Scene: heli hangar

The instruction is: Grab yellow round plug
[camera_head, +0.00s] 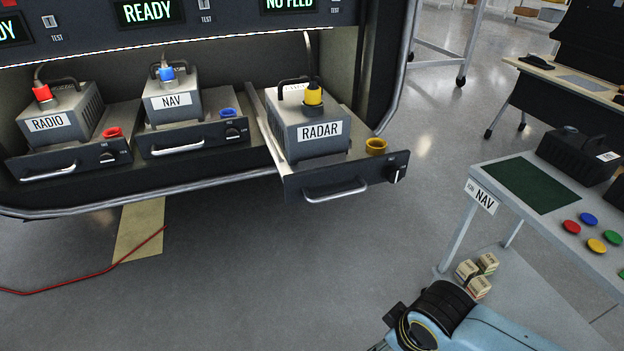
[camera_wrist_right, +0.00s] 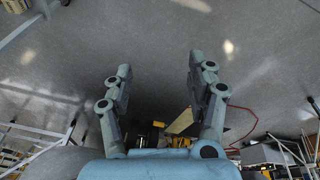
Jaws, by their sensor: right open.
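The yellow round plug (camera_head: 314,94) sits upright on top of the grey RADAR box (camera_head: 308,132), with a dark cable rising from it. The box stands in a pulled-out drawer (camera_head: 335,188), whose front carries a yellow ring-shaped socket (camera_head: 376,146) and a black knob. My right arm enters the head view at the lower right, well below and to the right of the plug. My right gripper (camera_wrist_right: 158,64) is open and empty in the right wrist view, with its two fingers spread over the floor. I cannot make out the plug there. My left gripper is not in view.
RADIO (camera_head: 49,123) and NAV (camera_head: 171,101) boxes with red and blue plugs stand to the left. A NAV table (camera_head: 481,196) with coloured discs stands at the right, several small boxes (camera_head: 478,274) below it. Floor between rack and table is clear.

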